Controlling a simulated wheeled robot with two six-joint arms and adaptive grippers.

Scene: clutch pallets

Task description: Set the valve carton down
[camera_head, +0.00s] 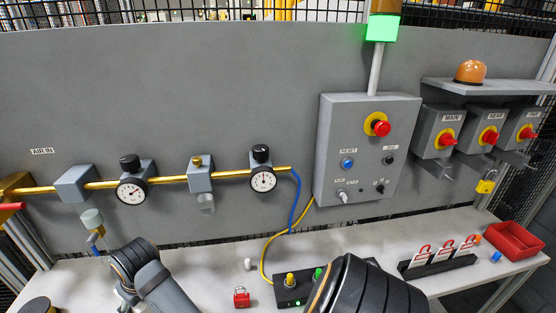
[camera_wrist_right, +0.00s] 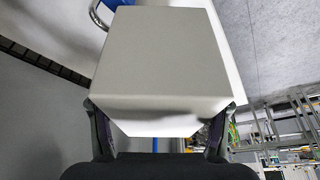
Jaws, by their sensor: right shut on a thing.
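A plain pale carton (camera_wrist_right: 160,60) fills the middle of the right wrist view. My right gripper (camera_wrist_right: 160,120) is shut on it, with one finger against each side. No label shows on the faces I can see. The carton does not show in the head view, where my right arm (camera_head: 365,290) covers part of the bench front. What lies beneath the carton is hidden.
A grey control box (camera_head: 365,150) and gauges stand behind. Some bench between the arms is clear.

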